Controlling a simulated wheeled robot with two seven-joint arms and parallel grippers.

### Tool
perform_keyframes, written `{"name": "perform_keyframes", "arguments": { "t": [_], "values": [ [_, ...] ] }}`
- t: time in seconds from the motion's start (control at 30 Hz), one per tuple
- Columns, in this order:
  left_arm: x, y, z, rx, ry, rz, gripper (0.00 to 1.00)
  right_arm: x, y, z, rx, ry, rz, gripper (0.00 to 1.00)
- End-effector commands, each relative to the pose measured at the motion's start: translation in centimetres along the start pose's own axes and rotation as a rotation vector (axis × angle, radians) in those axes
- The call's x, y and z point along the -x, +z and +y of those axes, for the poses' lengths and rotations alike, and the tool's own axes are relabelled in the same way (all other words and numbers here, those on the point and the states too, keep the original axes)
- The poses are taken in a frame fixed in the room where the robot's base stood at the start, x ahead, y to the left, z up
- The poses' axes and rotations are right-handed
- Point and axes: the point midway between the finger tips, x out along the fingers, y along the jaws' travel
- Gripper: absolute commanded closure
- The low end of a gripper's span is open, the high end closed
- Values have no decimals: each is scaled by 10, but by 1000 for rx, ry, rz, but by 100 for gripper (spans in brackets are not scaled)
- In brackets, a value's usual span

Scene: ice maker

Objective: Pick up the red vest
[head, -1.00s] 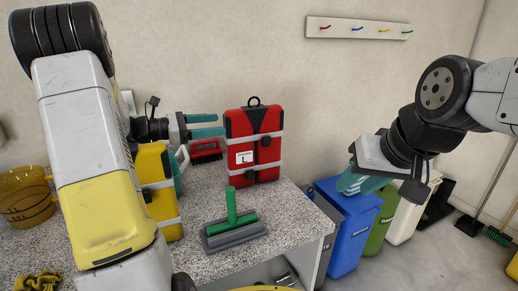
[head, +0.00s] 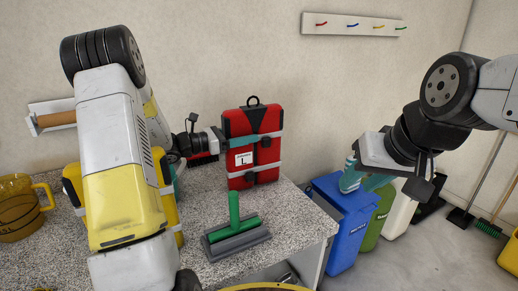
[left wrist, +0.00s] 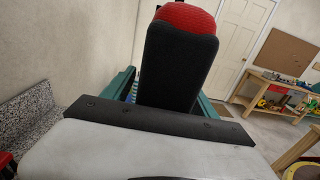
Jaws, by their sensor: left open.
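The red vest (head: 250,158), with black trim, grey straps, a white label and a top loop, stands upright on the speckled counter (head: 290,215) against the wall. My left gripper (head: 262,136) reaches it from the left, with one teal finger across the vest's upper front; the other finger is hidden behind it. In the left wrist view, the vest's dark side with a red top (left wrist: 178,60) stands between the two spread teal fingers. My right gripper (head: 354,180) hangs over the blue bin, away from the vest; its jaw opening is unclear.
A green-handled squeegee (head: 236,235) lies in front of the vest. A yellow vest (head: 75,190) stands left, partly behind my left arm, near an amber jug (head: 18,215). Blue (head: 345,225), green and white bins stand right of the counter. A hook rail (head: 352,24) is on the wall.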

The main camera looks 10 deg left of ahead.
Motion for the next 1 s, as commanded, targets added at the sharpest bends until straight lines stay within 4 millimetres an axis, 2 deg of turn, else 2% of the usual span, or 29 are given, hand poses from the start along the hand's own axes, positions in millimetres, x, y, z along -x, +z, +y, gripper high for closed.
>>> {"name": "perform_keyframes", "arguments": {
  "t": [0.1, 0.3, 0.37, 0.6, 0.67, 1.0],
  "values": [
    [-8, 0, 0, 0, 1, 0, 33, 0, 0, 0, 0, 0, 0, 64],
    [-8, 0, 0, 0, 1, 0, 33, 0, 0, 0, 0, 0, 0, 64],
    [-8, 0, 0, 0, 1, 0, 43, 0, 0, 0, 0, 0, 0, 64],
    [-8, 0, 0, 0, 1, 0, 90, 0, 0, 0, 0, 0, 0, 64],
    [-8, 0, 0, 0, 1, 0, 100, 0, 0, 0, 0, 0, 0, 64],
    [-8, 1, 0, -2, 1, -2, 100, 0, 0, 0, 0, 0, 0, 64]
  ]
}}
